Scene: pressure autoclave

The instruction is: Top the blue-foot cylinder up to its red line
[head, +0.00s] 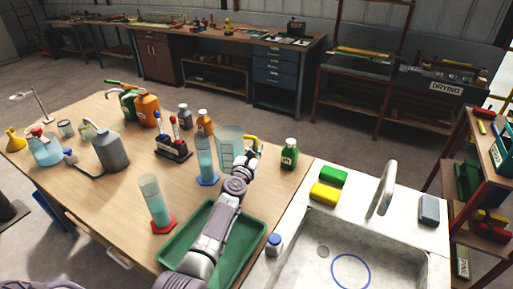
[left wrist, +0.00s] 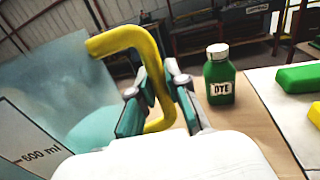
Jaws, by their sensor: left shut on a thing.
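The blue-foot cylinder (head: 205,158) stands upright on the table and holds pale blue liquid. Its red line is too small to make out. My left gripper (head: 249,152) is shut on the yellow handle (left wrist: 154,75) of a clear jug (head: 229,143), just right of the cylinder. The jug, marked 600 ml, also shows in the left wrist view (left wrist: 50,110), with blue-green liquid inside. I cannot tell whether the jug touches the table or the cylinder. My right gripper is not in view.
A red-foot cylinder (head: 155,204) with blue liquid stands front left. A green tray (head: 178,250) lies under my arm. A green dye bottle (head: 289,154) stands right of the gripper. A sink (head: 330,262) is at right. Bottles and a marker rack (head: 173,149) stand behind left.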

